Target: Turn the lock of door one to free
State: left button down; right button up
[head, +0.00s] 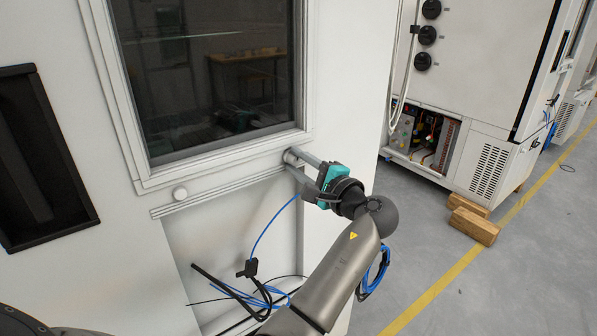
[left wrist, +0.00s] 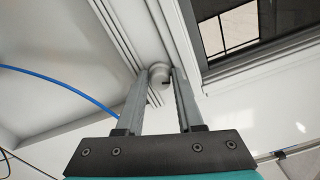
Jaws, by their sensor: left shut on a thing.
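The lock of door one is a small round grey knob (left wrist: 160,75) on the white door (head: 345,60), just below the window's lower right corner. In the left wrist view it sits between the tips of my left gripper (left wrist: 161,88), one finger on each side. The gripper is shut on it. In the head view my left gripper (head: 298,162) reaches the knob from the right, and its fingers partly hide the knob. The knob's marking cannot be read. My right gripper is not in view.
A dark window (head: 215,75) sits above the knob. Blue and black cables (head: 265,295) hang below. Another chamber (head: 470,85) stands at the right, with wooden blocks (head: 473,225) on the floor.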

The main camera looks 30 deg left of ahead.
pick_arm(q)
jog(key=shift+n+b, duration=1.35)
jog(key=shift+n, duration=0.45)
jog(key=c, duration=0.6)
grip_release()
jog(key=shift+o, duration=0.2)
jog(key=shift+f, duration=0.1)
